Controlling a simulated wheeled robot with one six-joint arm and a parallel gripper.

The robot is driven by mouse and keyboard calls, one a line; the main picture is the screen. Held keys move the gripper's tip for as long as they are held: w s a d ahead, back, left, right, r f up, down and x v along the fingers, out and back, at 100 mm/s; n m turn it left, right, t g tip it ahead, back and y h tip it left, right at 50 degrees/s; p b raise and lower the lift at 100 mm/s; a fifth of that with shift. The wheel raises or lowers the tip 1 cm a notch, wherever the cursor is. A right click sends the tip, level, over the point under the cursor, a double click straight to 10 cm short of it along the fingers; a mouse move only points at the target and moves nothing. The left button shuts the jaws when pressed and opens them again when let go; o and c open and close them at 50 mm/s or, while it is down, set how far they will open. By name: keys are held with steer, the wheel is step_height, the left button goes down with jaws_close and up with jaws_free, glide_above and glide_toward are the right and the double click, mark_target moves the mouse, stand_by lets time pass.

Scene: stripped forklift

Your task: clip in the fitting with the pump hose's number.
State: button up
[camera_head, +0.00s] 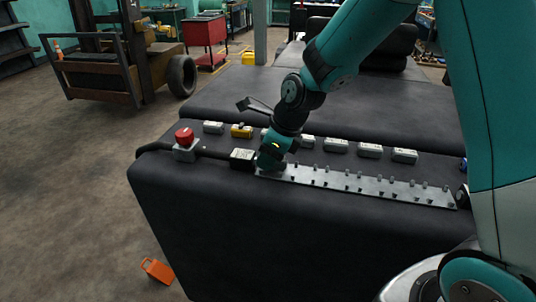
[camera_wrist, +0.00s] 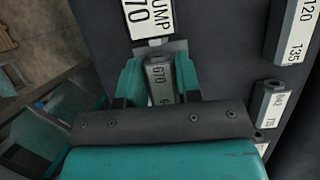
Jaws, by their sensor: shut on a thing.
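My gripper (camera_head: 270,163) is low at the left end of a grey rail with upright pegs (camera_head: 350,183) on the black top. In the wrist view my gripper (camera_wrist: 160,85) is shut on a grey fitting (camera_wrist: 159,73) whose label seems to read 670. In front of it is the pump hose's block (camera_wrist: 150,18), labelled PUMP with a number ending in 70; its first digit is cut off. The block also shows in the head view (camera_head: 242,157), just left of my gripper. Whether the fitting is seated in the rail cannot be told.
Behind the rail stand several loose labelled fittings, including a yellow one (camera_head: 241,131) and a grey one (camera_head: 404,156). An orange object (camera_head: 157,270) lies on the floor.

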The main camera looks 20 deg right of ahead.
steer(key=shift+f, duration=0.2)
steer(key=o, duration=1)
steer(key=shift+d, duration=0.1)
steer(key=shift+o, duration=0.2)
steer(key=shift+s, duration=0.1)
steer(key=b+v, duration=0.2)
steer(key=v, duration=1.5)
steer(key=shift+r, duration=0.3)
